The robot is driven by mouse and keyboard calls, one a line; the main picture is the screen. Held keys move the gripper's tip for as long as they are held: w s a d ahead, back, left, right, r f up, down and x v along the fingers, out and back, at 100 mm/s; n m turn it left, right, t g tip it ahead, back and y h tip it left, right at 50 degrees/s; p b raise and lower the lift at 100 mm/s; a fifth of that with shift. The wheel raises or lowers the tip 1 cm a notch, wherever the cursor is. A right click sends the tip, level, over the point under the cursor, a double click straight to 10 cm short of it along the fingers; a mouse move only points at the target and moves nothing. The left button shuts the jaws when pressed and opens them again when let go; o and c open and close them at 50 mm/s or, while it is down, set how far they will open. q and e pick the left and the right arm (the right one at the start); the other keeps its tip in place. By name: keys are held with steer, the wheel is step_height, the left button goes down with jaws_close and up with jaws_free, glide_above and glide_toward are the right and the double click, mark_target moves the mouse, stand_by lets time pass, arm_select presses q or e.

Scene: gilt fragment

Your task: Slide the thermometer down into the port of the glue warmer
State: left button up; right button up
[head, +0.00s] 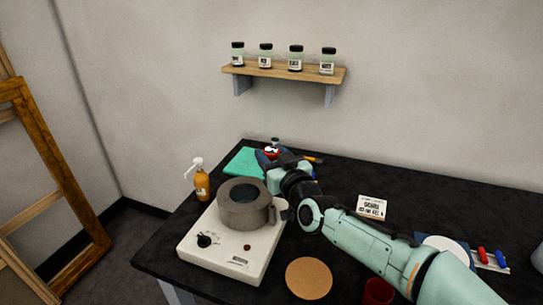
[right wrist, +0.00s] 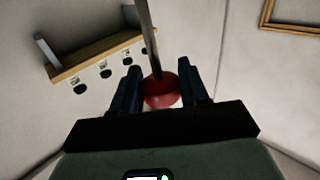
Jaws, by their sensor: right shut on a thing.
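The thermometer has a red head (head: 271,152) with a white face in the head view. In the right wrist view its red head (right wrist: 161,93) sits between the fingers, with a grey metal stem running out past the fingertips. My right gripper (head: 275,158) is shut on it, behind and to the right of the glue warmer in the picture. The glue warmer (head: 221,258) is a white base with a knob and a round brown-grey pot (head: 241,213). Its port cannot be made out. The stem is hidden in the head view. My left gripper is not in view.
An amber pump bottle (head: 202,184) stands left of the warmer, and a green cloth (head: 243,162) lies behind it. A round cork mat (head: 309,278), a red cup (head: 378,291) and a small labelled box (head: 372,207) are to the right. A shelf (head: 290,72) holds several jars.

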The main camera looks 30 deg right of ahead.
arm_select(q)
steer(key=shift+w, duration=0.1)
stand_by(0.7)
